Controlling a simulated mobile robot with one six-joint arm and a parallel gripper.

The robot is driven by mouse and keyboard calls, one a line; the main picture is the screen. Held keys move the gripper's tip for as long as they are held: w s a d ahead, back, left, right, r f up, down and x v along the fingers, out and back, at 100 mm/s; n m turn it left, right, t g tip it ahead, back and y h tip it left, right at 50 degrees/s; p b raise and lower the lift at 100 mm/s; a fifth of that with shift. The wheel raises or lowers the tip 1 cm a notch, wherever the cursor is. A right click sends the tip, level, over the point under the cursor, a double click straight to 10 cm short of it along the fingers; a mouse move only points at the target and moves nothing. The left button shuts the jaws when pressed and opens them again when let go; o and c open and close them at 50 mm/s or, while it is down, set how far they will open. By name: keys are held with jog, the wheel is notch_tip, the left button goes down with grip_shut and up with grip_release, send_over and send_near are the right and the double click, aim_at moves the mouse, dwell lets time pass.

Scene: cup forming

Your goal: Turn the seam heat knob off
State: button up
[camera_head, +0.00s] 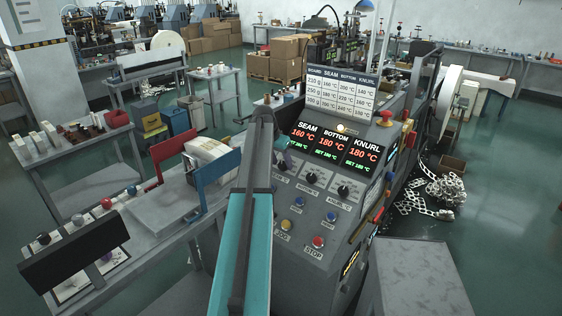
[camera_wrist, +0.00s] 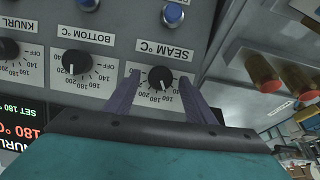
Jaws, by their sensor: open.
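The seam heat knob (camera_wrist: 161,78) is black, under the upside-down label SEAM °C in the wrist view. Its white pointer faces the numbers at the bottom of its dial, not clearly readable. My gripper (camera_wrist: 158,88) is open, with one purple finger on each side of the knob; contact cannot be told. In the head view my gripper (camera_head: 283,160) is at the left of the knob row, and my arm hides much of that area. The display (camera_head: 336,148) shows SEAM 160 °C, BOTTOM 180 °C and KNURL 180 °C.
The bottom knob (camera_wrist: 76,63) and the knurl knob (camera_wrist: 8,48) sit in the same row. Blue buttons (camera_wrist: 172,14) and a red stop button (camera_head: 318,241) are on the panel. Yellow and red parts (camera_wrist: 263,73) stick out beside the panel's edge.

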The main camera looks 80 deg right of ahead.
jog(key=shift+s+f, duration=0.1)
jog(key=shift+f, duration=0.15)
jog(key=c, duration=1.1)
jog(key=shift+d+n, duration=0.1)
jog(key=shift+n, duration=0.3)
jog(key=n, duration=0.2)
jog(key=n+g+b, duration=0.1)
jog(key=n, duration=0.1)
jog(key=shift+w, duration=0.25)
jog(key=n+g, duration=0.1)
jog(key=n, duration=0.5)
jog(key=shift+w+f+b, duration=0.1)
jog(key=shift+w+b, duration=0.05)
jog(key=shift+b, duration=0.15)
jog(key=shift+g, duration=0.3)
